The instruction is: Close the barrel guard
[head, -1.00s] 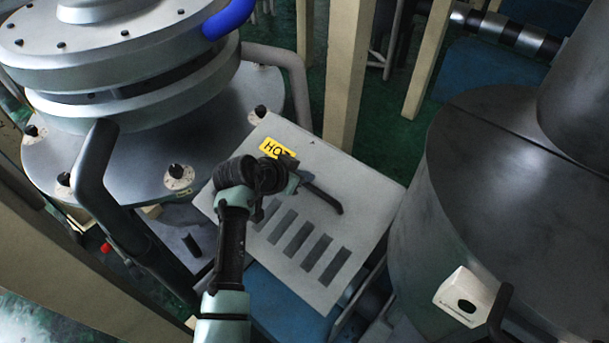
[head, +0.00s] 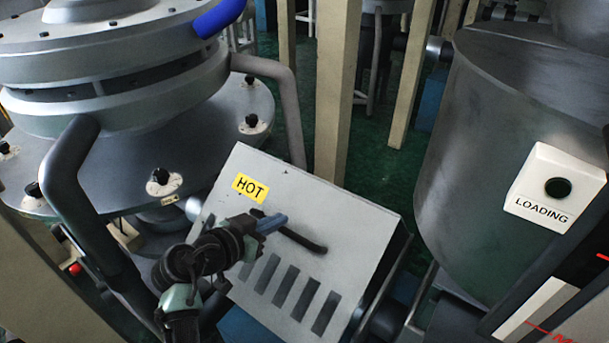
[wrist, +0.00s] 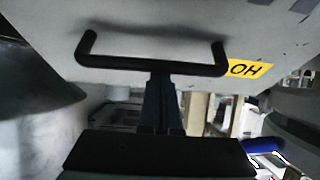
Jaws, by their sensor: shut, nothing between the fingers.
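The barrel guard appears to be the light grey panel (head: 345,215) with a yellow HOT label, a row of dark slots and a black bar handle (head: 303,240). It slopes down toward me in the head view. In the wrist view the guard's face (wrist: 150,30) fills the top and the U-shaped handle (wrist: 200,69) crosses below it. My gripper (head: 272,223) is at the left end of the handle in the head view. In the wrist view my shut fingers (wrist: 160,90) point at the handle's middle and overlap it. I cannot tell whether they touch it.
A large silver vessel (head: 110,90) with a bent grey pipe (head: 65,180) stands at left. A metal drum (head: 480,130) and a white LOADING button box (head: 555,185) stand at right. A beige post (head: 335,90) rises behind the guard. Green floor shows behind.

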